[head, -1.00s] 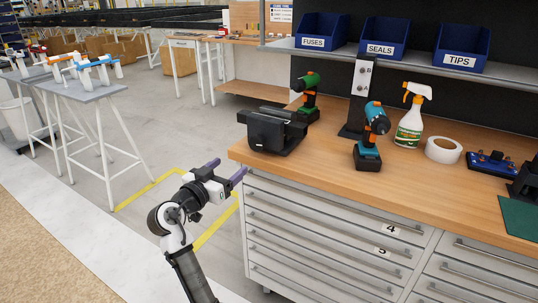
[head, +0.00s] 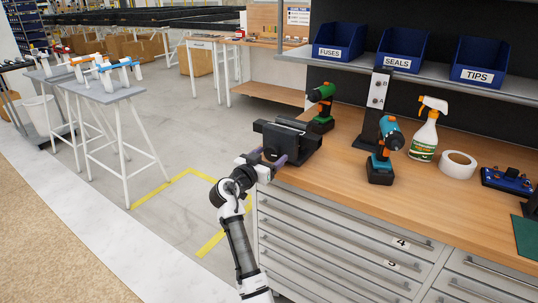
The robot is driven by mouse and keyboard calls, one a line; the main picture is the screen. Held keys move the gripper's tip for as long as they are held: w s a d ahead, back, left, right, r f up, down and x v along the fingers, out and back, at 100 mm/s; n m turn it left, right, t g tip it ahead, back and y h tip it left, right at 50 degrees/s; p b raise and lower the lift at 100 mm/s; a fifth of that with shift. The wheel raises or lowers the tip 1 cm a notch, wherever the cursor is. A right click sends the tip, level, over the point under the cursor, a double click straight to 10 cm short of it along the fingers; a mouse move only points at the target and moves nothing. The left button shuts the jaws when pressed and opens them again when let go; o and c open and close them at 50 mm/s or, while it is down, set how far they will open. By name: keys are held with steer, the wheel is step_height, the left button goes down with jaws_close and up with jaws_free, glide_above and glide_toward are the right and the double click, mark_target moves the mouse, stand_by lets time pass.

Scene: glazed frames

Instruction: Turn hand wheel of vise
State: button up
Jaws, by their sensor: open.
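The black vise (head: 292,138) sits at the left front corner of the wooden workbench. A dark round part at its near left side, seemingly the hand wheel (head: 271,153), shows between my gripper's fingers. My gripper (head: 268,156) is open, with its two purple fingers reaching to the vise's near left side, one on each side of that part. I cannot tell whether the fingers touch it.
On the workbench (head: 330,170) a green drill (head: 321,105) stands behind the vise and a teal drill (head: 384,150) to its right. A spray bottle (head: 426,135) and a tape roll (head: 457,165) are farther right. Drawers (head: 330,240) lie below.

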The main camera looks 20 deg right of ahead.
steer(key=c, duration=1)
steer(key=shift+o, duration=0.2)
steer(key=shift+f, duration=0.1)
